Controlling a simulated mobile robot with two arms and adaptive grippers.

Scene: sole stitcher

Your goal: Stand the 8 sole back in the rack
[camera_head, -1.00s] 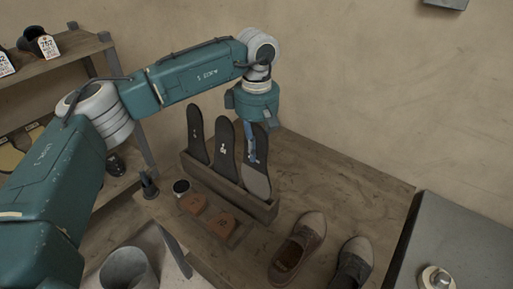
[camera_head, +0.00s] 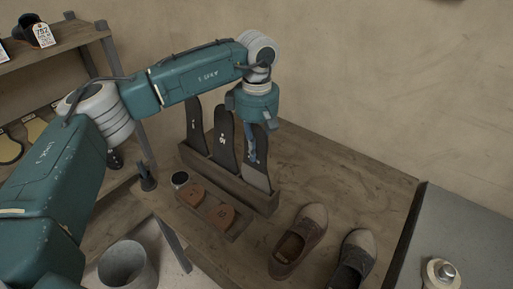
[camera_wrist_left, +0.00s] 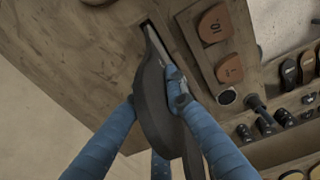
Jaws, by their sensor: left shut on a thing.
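My left gripper (camera_head: 253,140) is shut on a dark sole with a grey lower end (camera_head: 257,178), the rightmost of three soles at the wooden rack (camera_head: 262,201). The sole stands upright, its lower end hidden behind the rack's front wall. In the left wrist view the dark sole (camera_wrist_left: 152,110) lies between the blue fingers, and its far end reaches into the rack's slot (camera_wrist_left: 148,29). Its number is not readable. Two other dark soles, a middle one (camera_head: 222,139) and a left one (camera_head: 194,125), stand upright in the rack. My right gripper is out of view.
A pair of shoes (camera_head: 298,240) stands to the right. A grey machine (camera_head: 470,235) is at the far right. The bench behind the shoes is clear.

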